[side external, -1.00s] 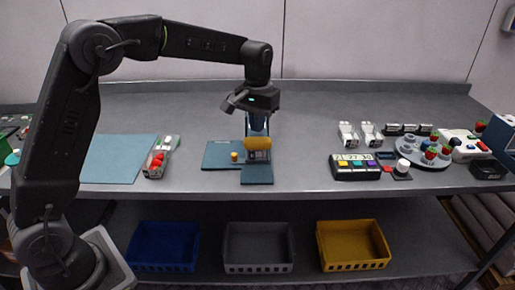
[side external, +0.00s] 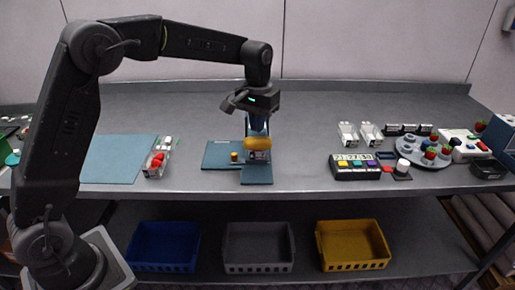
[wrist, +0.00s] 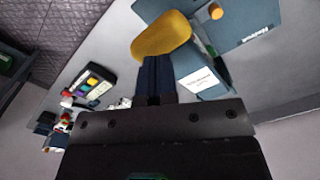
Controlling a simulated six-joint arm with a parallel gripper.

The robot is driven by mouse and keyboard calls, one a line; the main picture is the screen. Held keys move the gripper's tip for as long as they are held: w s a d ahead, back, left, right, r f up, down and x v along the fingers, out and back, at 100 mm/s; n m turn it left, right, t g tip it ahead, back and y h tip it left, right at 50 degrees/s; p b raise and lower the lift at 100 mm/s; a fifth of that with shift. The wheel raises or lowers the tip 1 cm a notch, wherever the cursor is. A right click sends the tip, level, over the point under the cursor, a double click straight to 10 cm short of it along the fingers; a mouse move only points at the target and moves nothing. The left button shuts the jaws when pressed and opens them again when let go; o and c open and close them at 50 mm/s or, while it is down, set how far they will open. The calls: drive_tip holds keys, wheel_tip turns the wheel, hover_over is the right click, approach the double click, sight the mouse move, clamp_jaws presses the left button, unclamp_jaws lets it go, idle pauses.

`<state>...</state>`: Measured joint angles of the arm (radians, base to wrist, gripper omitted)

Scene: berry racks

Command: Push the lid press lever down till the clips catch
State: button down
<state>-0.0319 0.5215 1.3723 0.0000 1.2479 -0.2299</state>
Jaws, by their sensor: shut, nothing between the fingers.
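The lid press stands on a blue-grey base (side external: 257,175) near the front middle of the bench. Its lever ends in a rounded yellow pad (side external: 258,143), which also shows in the wrist view (wrist: 162,36). My gripper (side external: 258,131) is shut and empty, pointing down just above the pad. In the wrist view my fingertips (wrist: 158,59) overlap the pad's near edge; I cannot tell whether they touch it. A pale part shows under the pad. The clips are too small or hidden to make out.
A small orange knob (side external: 234,156) stands on the plate left of the press. A clear punnet of red berries (side external: 156,163) sits farther left, beside a blue mat (side external: 112,160). A dark button box (side external: 357,168) stands to the right. Bench between press and box is clear.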

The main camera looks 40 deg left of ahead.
sight(257, 138)
drive_tip(key=shift+f, duration=0.2)
drive_tip(key=shift+f, duration=0.7)
drive_tip(key=shift+f, duration=1.75)
drive_tip(key=shift+r, duration=4.6)
